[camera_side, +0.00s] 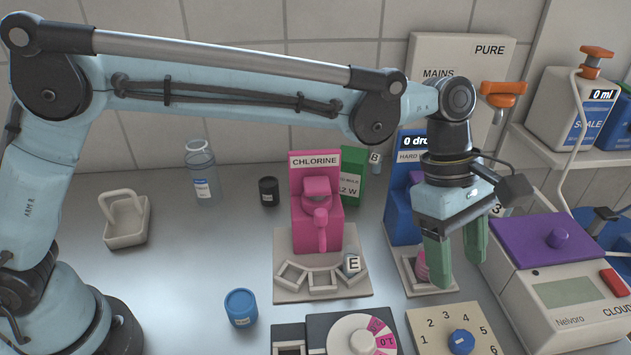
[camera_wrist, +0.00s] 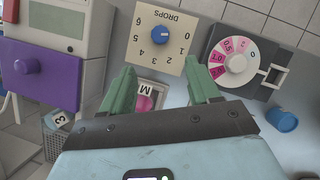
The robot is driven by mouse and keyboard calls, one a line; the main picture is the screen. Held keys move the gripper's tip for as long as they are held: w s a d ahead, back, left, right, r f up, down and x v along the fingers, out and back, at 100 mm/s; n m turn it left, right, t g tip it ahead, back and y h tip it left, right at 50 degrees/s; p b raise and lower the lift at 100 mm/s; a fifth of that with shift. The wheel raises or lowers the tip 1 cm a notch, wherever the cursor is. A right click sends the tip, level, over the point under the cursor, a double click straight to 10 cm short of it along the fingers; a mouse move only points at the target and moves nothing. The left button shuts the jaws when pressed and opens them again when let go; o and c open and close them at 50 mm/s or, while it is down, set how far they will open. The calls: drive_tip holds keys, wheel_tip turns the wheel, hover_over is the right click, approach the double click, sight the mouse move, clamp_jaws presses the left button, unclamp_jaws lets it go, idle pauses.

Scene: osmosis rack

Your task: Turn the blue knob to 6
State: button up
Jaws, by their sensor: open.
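The blue knob (camera_side: 461,341) sits on a cream dial panel (camera_side: 425,345) at the bottom edge of the side view, with numbers around it. In the wrist view the blue knob (camera_wrist: 160,33) is at the top centre, with 0 to 6 and DROPS printed around it. A small pale mark on it seems to face the 0. My gripper (camera_side: 457,272) has green fingers, open and empty, pointing down behind and above the panel. In the wrist view my gripper (camera_wrist: 160,80) is apart from the knob, which lies beyond the fingertips.
A white dial with pink markings (camera_side: 362,342) stands left of the panel. A machine with a purple lid (camera_side: 545,240) stands close on the right. A blue dispenser (camera_side: 402,210) with a pink item (camera_side: 421,266) is behind my fingers.

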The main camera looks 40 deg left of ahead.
sight(463, 338)
drive_tip(key=x, duration=1.2)
drive_tip(key=shift+s+d+f, duration=0.2)
drive_tip(key=shift+d, duration=0.1)
drive_tip(key=c, duration=1)
drive_tip(key=shift+c, duration=0.2)
